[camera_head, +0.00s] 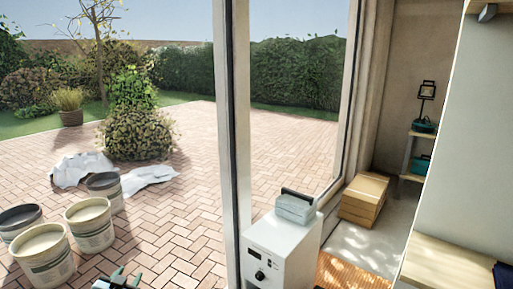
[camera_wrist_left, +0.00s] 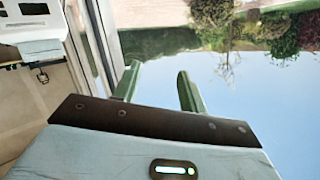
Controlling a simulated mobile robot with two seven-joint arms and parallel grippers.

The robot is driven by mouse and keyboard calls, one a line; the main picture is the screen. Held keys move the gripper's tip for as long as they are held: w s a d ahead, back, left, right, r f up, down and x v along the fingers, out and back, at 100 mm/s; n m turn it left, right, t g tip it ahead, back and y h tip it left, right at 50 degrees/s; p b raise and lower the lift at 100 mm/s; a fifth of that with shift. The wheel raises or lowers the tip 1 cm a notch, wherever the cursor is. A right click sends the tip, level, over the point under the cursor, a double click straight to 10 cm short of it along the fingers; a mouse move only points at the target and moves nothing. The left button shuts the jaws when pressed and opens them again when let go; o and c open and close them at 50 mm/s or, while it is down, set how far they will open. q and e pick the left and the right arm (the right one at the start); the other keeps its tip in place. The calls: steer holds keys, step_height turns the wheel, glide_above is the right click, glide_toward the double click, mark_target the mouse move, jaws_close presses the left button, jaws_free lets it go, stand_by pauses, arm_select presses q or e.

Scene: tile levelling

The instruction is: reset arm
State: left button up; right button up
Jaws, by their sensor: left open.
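My left gripper (camera_head: 127,275) shows at the bottom edge of the head view, low and left of the door frame, with its green fingers pointing up. In the left wrist view the two green fingers of the left gripper (camera_wrist_left: 158,80) stand apart with nothing between them. Beyond them are sky, hedge and door frame, and that view is upside down. The rest of the left arm is cut off by the head view's lower edge. My right gripper is in neither view.
Several buckets (camera_head: 88,225) stand on the brick paving (camera_head: 180,220) at left, near white sheeting (camera_head: 85,168). A door frame post (camera_head: 233,150) rises mid-view. Right of it are a white cabinet (camera_head: 280,250), cardboard boxes (camera_head: 364,198) and a wooden-topped counter (camera_head: 450,268).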

arm_select(q)
steer(key=s+d+f+g+h, duration=0.1)
steer(key=s+d+f, duration=0.2)
steer(key=s+f, duration=0.25)
steer(key=s+d+f+g, duration=0.1)
steer(key=s+d+f, duration=0.25)
steer(key=s, duration=0.25)
steer(key=s+d+f+g, duration=0.1)
steer(key=s+d+f, duration=0.1)
steer(key=s, duration=0.8)
steer(key=s+d+f+g+h, duration=0.1)
steer(key=s+d+f, duration=0.2)
steer(key=s, duration=0.8)
steer(key=s+d+f+n+g+h, duration=0.1)
steer(key=s+d, duration=0.4)
steer(key=s, duration=0.5)
step_height(320, 180, down, 2)
steer(key=shift+s+d+f+g, duration=0.25)
steer(key=shift+s+g, duration=0.15)
steer(key=shift+g, duration=0.1)
